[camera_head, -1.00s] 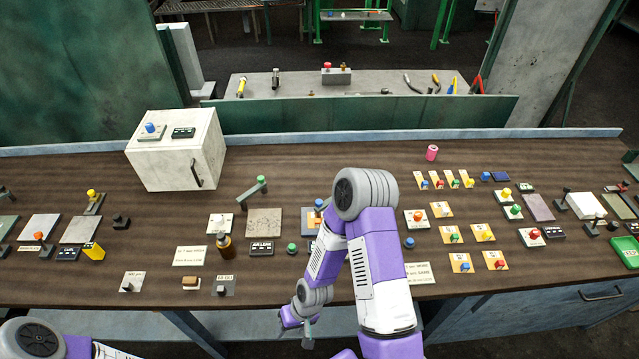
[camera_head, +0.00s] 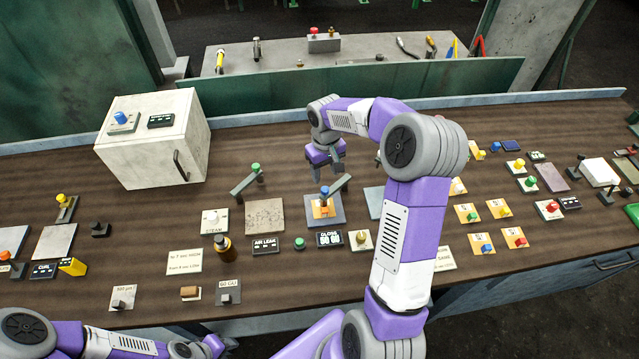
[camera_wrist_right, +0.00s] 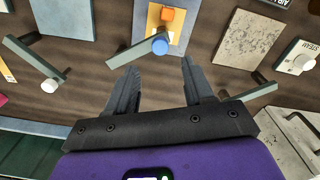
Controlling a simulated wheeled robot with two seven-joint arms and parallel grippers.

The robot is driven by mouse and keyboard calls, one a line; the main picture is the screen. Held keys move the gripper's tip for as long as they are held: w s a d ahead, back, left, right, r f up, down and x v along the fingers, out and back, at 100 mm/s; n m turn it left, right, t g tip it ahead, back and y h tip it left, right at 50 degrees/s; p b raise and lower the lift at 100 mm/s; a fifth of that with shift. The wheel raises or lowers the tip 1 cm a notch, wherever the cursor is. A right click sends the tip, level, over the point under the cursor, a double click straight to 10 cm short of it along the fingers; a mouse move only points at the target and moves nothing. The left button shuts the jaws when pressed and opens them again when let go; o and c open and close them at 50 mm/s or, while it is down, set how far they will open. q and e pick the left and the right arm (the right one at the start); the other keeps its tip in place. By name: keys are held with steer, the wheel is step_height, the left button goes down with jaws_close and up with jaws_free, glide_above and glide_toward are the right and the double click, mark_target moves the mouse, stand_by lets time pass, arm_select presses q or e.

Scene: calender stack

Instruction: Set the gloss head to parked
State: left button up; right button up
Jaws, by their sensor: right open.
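The gloss display (camera_head: 329,239) is a small black panel with white lettering. Behind it a grey plate (camera_head: 338,219) carries an orange block and a grey lever (camera_head: 340,184) with a blue knob (camera_head: 324,191). The lever slants from the knob up to the right. In the right wrist view the blue knob (camera_wrist_right: 160,46) and lever (camera_wrist_right: 136,52) lie just beyond my fingertips. My right gripper (camera_head: 325,170) is open and empty, above and behind the knob, apart from it.
A white box (camera_head: 153,140) stands at the back left. Beside the gloss display are a green button (camera_head: 299,243) and a yellow-knobbed switch (camera_head: 362,239). My right forearm hides part of the bench.

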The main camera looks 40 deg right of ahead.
mark_target(325, 189)
steer(key=f, duration=0.7)
steer(key=shift+s, duration=0.25)
steer(key=shift+c, duration=0.4)
jaws_close()
